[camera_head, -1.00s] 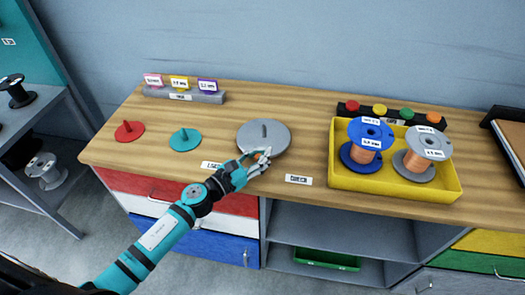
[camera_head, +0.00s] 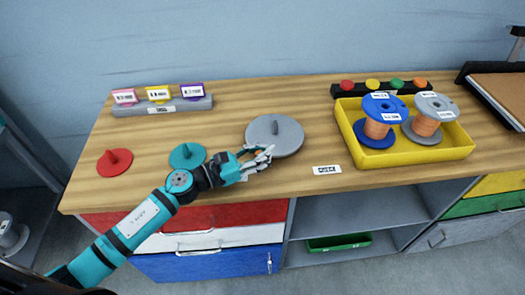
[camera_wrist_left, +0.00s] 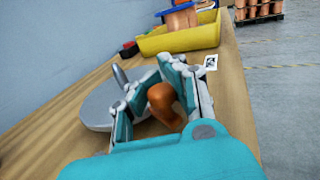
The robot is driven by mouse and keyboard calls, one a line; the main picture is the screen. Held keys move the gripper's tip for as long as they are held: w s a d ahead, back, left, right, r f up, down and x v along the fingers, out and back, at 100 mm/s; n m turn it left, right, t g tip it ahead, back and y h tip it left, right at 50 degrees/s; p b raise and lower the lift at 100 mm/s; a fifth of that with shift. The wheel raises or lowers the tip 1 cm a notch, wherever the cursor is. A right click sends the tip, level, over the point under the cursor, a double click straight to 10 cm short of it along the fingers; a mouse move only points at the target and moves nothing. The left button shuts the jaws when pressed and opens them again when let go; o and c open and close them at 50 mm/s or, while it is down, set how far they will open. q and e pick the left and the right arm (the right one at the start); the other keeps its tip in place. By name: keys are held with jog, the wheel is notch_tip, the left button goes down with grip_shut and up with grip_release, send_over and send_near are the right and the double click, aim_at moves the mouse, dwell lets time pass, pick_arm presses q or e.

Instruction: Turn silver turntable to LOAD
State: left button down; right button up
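The silver turntable (camera_head: 284,146), a flat grey disc with an upright grey fin, lies on the wooden bench. It shows at the left in the left wrist view (camera_wrist_left: 95,108). My left gripper (camera_head: 268,157) is at its front-left edge. In the left wrist view my left gripper (camera_wrist_left: 160,88) has its fingers spread around an orange-brown knob (camera_wrist_left: 163,104), with a gap visible on one side; contact is unclear. A white label (camera_head: 326,170) lies to the right of the turntable, its text too small to read. Another label is mostly hidden by my gripper. My right gripper is out of view.
A teal disc (camera_head: 181,160) and a red disc (camera_head: 114,167) lie left of the turntable. A yellow bin (camera_head: 400,156) with two spools stands at the right. A grey rack with tags (camera_head: 162,106) is behind. The bench behind the turntable is clear.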

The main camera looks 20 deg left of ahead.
pick_arm(q)
jog(key=shift+s+d+f+g, duration=0.3)
jog(key=shift+s+f, duration=0.1)
jog(key=c, duration=1.8)
grip_release()
jog(key=o, duration=0.4)
jog(key=shift+s+a+r, duration=0.15)
jog(key=shift+s+r, duration=0.05)
jog(key=shift+s, duration=0.1)
jog(key=shift+o, duration=1.3)
jog(key=shift+w+r, duration=0.1)
jog(key=shift+w, duration=0.1)
jog(key=v, duration=1.2)
